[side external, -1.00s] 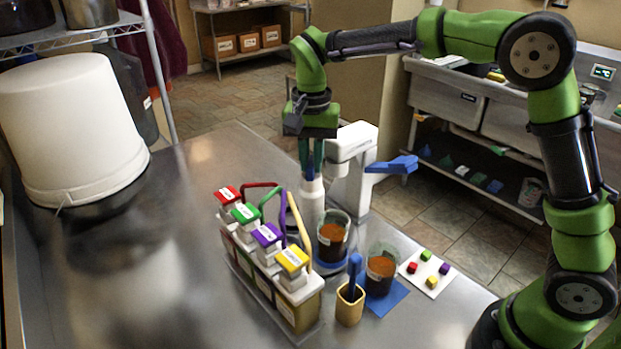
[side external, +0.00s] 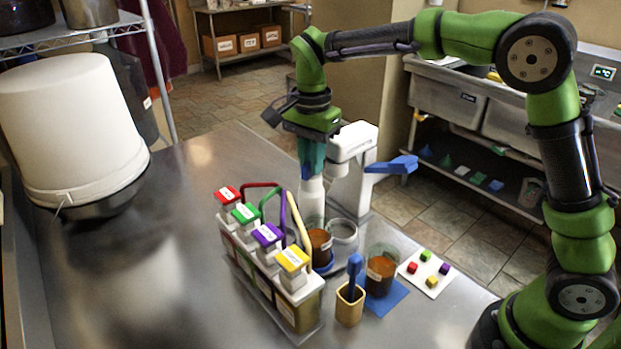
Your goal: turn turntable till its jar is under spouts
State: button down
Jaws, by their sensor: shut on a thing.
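The jar (side external: 319,248) of brown-orange contents stands on the turntable, of which a bit of blue rim (side external: 326,268) shows. It is just right of the yellow spout (side external: 298,228) and close to the purple spout (side external: 284,208); I cannot tell whether it is directly under them. My gripper (side external: 311,172) points down with its teal fingers shut on a white bottle-shaped piece (side external: 311,198) behind the jar. The lower end of that piece and most of the turntable are hidden.
A dispenser rack (side external: 265,285) with coloured labels stands left. A white machine (side external: 352,165) with a blue lever stands behind, a grey ring (side external: 344,231) below it. A second jar (side external: 380,272) on a blue mat, a yellow holder (side external: 349,305) and a card of cubes (side external: 427,270) are right.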

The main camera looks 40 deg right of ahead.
jog(key=shift+r+m, duration=0.1)
jog(key=shift+m, duration=5.9)
jog(key=c, duration=1.1)
grip_release()
notch_tip(320, 180, up, 17)
